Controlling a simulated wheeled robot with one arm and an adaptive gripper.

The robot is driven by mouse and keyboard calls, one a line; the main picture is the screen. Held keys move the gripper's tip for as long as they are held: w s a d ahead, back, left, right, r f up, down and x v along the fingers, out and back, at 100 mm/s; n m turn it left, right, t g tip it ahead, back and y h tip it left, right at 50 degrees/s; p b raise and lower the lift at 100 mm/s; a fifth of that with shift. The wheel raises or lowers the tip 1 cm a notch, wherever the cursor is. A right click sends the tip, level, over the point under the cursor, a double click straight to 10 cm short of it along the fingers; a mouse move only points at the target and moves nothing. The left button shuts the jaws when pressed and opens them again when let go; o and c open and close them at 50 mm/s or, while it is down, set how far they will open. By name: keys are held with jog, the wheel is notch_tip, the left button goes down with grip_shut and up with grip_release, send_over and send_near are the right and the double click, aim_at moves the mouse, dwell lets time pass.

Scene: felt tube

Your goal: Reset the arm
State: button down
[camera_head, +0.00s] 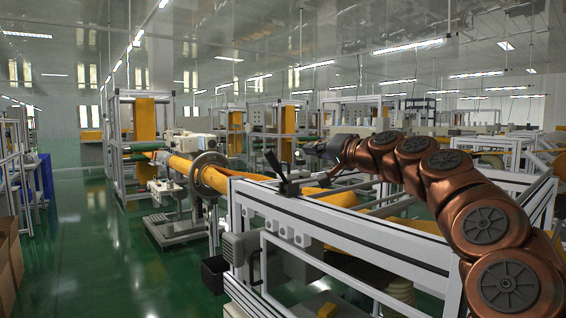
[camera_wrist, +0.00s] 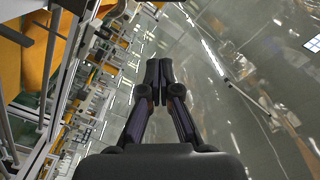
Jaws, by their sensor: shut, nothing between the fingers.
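My copper arm reaches in from the right in the head view and stretches left over a white-framed machine (camera_head: 350,232). My gripper (camera_head: 308,148) is at the arm's left end, small and dark, above the machine frame. In the wrist view my gripper (camera_wrist: 159,66) points away from the camera, with its two dark fingers together at the tips and nothing between them. The wrist view is tilted, with the machinery on its left and the ceiling on its right.
An orange felt tube (camera_head: 215,178) runs through a round metal ring (camera_head: 208,174) left of the machine. Racks with orange felt panels (camera_head: 145,118) stand behind. Green floor (camera_head: 95,250) is open on the left. Cardboard boxes (camera_head: 10,255) stand at the left edge.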

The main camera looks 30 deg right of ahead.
jog(key=s+a+f+n+g+y, duration=0.1)
jog(key=a+f+n+g, duration=0.1)
jog(key=a+f, duration=0.35)
jog(key=a+f+n+g+y, duration=0.1)
jog(key=a+f+g, duration=0.1)
jog(key=a, duration=0.6)
jog(key=s+a+f+n+g+y, duration=0.1)
jog(key=a+f+n+g+y, duration=0.1)
jog(key=a+f, duration=0.35)
jog(key=s+a+f+n+g+h, duration=0.1)
jog(key=s+a+f+n+g, duration=0.35)
jog(key=s+a+f, duration=0.75)
jog(key=s+d+f+g+h, duration=0.3)
jog(key=s+f+g+h, duration=0.5)
jog(key=s+f, duration=1.5)
jog(key=s+r+g+y+p, duration=0.1)
jog(key=s+r+y+p, duration=0.1)
jog(key=r+p, duration=1.7)
notch_tip(320, 180, up, 3)
jog(key=shift+s+d+f+m, duration=0.15)
jog(key=shift+s+d+m, duration=0.2)
jog(key=shift+s, duration=0.15)
